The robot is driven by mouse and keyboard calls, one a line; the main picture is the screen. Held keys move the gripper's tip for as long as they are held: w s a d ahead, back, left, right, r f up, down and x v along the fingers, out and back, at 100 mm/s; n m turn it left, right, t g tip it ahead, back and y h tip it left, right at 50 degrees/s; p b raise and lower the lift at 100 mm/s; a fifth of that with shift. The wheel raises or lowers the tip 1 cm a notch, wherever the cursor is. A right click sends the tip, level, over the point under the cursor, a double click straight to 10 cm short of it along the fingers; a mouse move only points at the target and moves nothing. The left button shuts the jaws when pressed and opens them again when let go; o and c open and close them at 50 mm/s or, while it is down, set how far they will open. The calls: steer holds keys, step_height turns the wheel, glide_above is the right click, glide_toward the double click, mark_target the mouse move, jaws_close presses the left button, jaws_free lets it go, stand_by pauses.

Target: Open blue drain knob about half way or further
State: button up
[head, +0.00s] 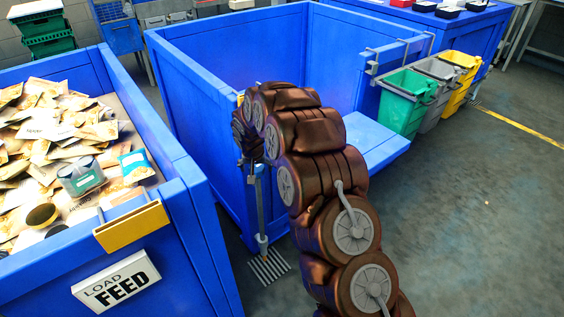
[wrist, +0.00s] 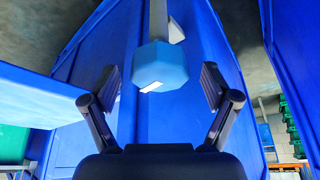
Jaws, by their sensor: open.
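The blue drain knob (wrist: 158,66) shows in the wrist view as a faceted light-blue knob with a white mark on its lower edge, below a grey pipe (wrist: 158,20). My gripper (wrist: 160,86) is open, with one dark finger to the left of the knob and one to the right. Gaps show on both sides, and neither finger appears to touch it. I cannot tell how far the knob is turned. A grey drain pipe (head: 261,215) stands below my arm's end there.
A blue bin (head: 185,85) stands behind my arm, with a blue ledge (head: 375,145) on its right. A feed bin (head: 195,210) full of packets is at left. A floor grate (head: 268,269) lies below the pipe. Green, grey and yellow bins (head: 405,100) stand at right. Floor at right is clear.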

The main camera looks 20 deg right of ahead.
steer(key=shift+f+m+h+b, duration=0.2)
steer(key=shift+m+h+b, duration=0.1)
steer(key=shift+m+b, duration=0.3)
steer(key=v, duration=1)
steer(key=s+d+r+g+p, duration=0.1)
steer(key=s+r+p, duration=0.2)
steer(key=s+r, duration=0.4)
steer(key=s+d+r+n+g+p, duration=0.1)
steer(key=s+d+r+g+p, duration=0.1)
steer(key=s+r+p, duration=0.2)
steer(key=shift+s+r+n, duration=0.3)
steer(key=shift+s+r, duration=1.3)
steer(key=shift+s, duration=2.75)
steer(key=s+r+n+g+p, duration=0.1)
steer(key=s+r+p, duration=0.2)
steer(key=s, duration=0.7)
steer(key=s+r+n+g+y+p, duration=0.1)
steer(key=s+r+p, duration=0.2)
steer(key=s, duration=0.7)
steer(key=s+a+r+n+g+y+p, duration=0.1)
steer(key=s+r+p, duration=0.2)
steer(key=s, duration=0.7)
steer(key=shift+r, duration=0.95)
